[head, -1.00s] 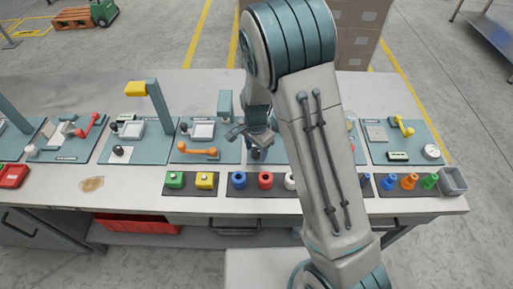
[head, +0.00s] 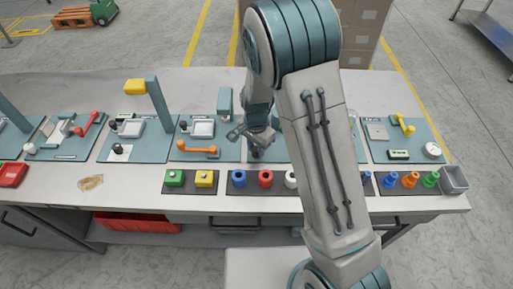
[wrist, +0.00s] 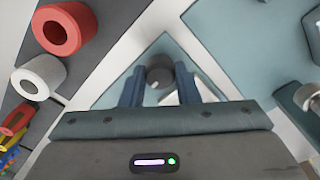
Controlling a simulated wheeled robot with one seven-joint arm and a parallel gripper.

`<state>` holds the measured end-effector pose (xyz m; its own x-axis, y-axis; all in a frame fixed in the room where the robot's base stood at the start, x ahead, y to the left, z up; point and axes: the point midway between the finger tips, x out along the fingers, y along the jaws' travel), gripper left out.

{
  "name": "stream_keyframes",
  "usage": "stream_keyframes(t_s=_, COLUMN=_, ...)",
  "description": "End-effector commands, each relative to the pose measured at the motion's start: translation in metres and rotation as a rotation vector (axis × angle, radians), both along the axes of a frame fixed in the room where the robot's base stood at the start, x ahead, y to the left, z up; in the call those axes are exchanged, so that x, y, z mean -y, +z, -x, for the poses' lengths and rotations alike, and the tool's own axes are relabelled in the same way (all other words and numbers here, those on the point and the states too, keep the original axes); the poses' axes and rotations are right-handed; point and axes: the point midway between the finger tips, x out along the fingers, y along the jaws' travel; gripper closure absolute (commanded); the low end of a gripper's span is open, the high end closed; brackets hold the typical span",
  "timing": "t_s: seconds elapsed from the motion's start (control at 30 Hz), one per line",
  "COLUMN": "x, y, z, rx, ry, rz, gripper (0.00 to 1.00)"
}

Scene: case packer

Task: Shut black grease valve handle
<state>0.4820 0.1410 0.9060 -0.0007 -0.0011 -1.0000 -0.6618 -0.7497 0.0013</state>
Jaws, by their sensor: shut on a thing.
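The black grease valve handle (wrist: 160,70) shows in the wrist view as a dark round knob between the two blue-grey fingers. My gripper (wrist: 160,88) is shut on it, with the fingers on either side of the knob. In the head view my gripper (head: 256,143) is low over a teal panel behind the row of colored parts. My arm covers much of that panel, and the handle's base and angle are hard to make out.
An orange handle (head: 198,150) lies on the panel to the left. Blue (head: 239,178), red (head: 265,179) and white (head: 290,179) rings stand on a dark strip in front. A yellow handle (head: 405,125) is at the right.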

Motion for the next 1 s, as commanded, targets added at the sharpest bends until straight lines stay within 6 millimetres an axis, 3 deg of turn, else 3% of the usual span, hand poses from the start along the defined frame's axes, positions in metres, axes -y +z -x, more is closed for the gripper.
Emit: stream_keyframes(t_s=1.0, x=-0.0002, y=-0.0016, z=-0.0006, rx=0.002, ry=0.925, rz=-0.002, gripper=0.94)
